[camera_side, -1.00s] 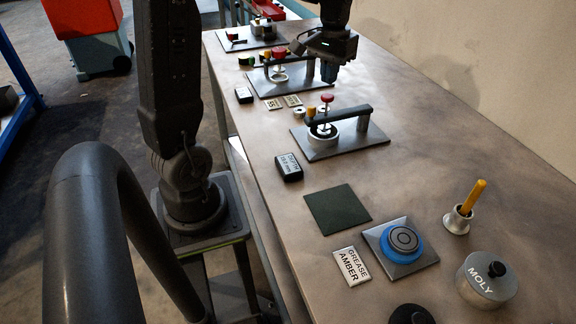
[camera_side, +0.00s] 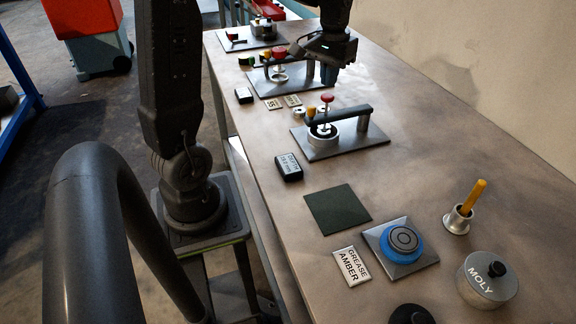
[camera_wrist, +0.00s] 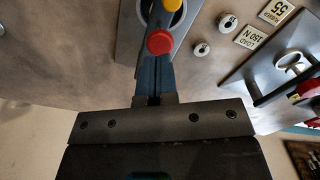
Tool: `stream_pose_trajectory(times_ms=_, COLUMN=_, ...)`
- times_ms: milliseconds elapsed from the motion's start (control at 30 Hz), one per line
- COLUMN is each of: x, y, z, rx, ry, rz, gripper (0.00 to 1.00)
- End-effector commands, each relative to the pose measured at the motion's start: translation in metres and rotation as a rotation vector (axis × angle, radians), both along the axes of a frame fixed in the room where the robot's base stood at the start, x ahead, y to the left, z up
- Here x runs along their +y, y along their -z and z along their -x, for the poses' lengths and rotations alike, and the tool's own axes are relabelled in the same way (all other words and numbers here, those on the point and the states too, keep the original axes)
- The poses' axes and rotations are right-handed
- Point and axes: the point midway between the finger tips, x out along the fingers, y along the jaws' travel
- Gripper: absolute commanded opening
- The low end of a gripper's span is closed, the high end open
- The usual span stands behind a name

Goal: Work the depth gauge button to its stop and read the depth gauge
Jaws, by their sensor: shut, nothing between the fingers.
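The depth gauge stand has a grey plate (camera_side: 358,142) under a dark bridge arm (camera_side: 350,113). A red button (camera_side: 327,98) on a thin rod stands up through the arm, with a yellow knob (camera_side: 311,111) beside it. A metal ring sits beneath. The depth display (camera_side: 289,167) lies left of the stand; its digits are too small to read surely. My gripper (camera_side: 328,77) is shut and empty, above and behind the red button in the side view, apparently apart from it. In the wrist view its fingertips (camera_wrist: 154,66) appear just below the red button (camera_wrist: 160,41).
Another bridge stand with a red knob (camera_side: 279,54) is farther back. Label plates and small rings lie between the stands. In front are a dark green mat (camera_side: 337,209), a blue round device (camera_side: 401,243), a MOLY pot (camera_side: 487,280) and a yellow-handled stick (camera_side: 472,198) in a cup.

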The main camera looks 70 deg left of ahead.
Motion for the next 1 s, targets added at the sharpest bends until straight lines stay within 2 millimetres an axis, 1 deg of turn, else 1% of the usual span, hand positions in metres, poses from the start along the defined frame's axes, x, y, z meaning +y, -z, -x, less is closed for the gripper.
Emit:
stream_pose_trajectory(times_ms=567, x=0.000, y=0.022, z=0.000, rx=0.001, ry=0.000, rz=0.000, gripper=0.00)
stream_pose_trajectory(times_ms=1000, x=0.000, y=0.025, z=0.000, rx=0.001, ry=0.000, rz=0.000, gripper=0.00)
